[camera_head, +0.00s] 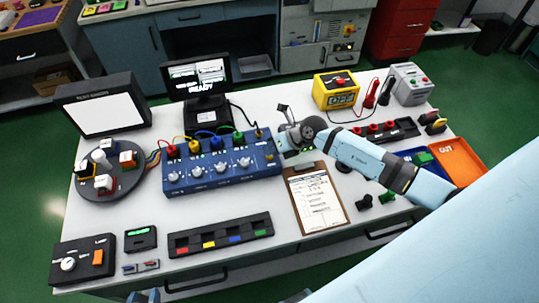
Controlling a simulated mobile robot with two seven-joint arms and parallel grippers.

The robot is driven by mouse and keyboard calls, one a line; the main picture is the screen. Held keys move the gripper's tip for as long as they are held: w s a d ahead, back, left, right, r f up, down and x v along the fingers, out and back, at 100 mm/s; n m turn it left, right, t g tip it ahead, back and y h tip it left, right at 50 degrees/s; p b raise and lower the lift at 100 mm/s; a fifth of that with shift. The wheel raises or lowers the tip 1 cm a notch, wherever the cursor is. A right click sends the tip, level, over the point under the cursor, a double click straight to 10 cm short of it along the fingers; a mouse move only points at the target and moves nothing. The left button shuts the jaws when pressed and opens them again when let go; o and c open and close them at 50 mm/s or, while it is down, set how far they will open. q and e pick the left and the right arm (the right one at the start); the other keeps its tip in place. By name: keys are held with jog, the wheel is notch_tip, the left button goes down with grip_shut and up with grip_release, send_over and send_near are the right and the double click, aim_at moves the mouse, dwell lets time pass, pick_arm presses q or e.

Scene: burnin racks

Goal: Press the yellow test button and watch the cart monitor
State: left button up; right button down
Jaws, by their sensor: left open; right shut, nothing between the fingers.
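A long black strip (222,236) near the table's front edge carries red, yellow, blue and green squares; the yellow button (209,245) is second from the left and uncovered. The monitor (197,76) at the back is lit and shows text that seems to read "READY". My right gripper (283,143) is shut and empty beside the right end of the blue knob box (220,170), above the clipboard; its fingertips are hard to make out. Only the tips of my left gripper (146,296) show at the bottom edge, open, in front of the table.
The blue box bears knobs and coloured plugs with cables. A round fixture (124,184) and a white-screened unit (103,107) stand left. A clipboard (322,224) lies right of the strip. A yellow meter (336,92) and an orange tray (457,160) are at right.

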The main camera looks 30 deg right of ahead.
jog(key=shift+f, duration=0.2)
dwell(0.4)
jog(key=shift+r+p, duration=0.8)
jog(key=shift+r, duration=0.1)
notch_tip(320, 180, up, 5)
jog(key=p, duration=0.4)
jog(key=shift+p, duration=0.35)
dwell(0.3)
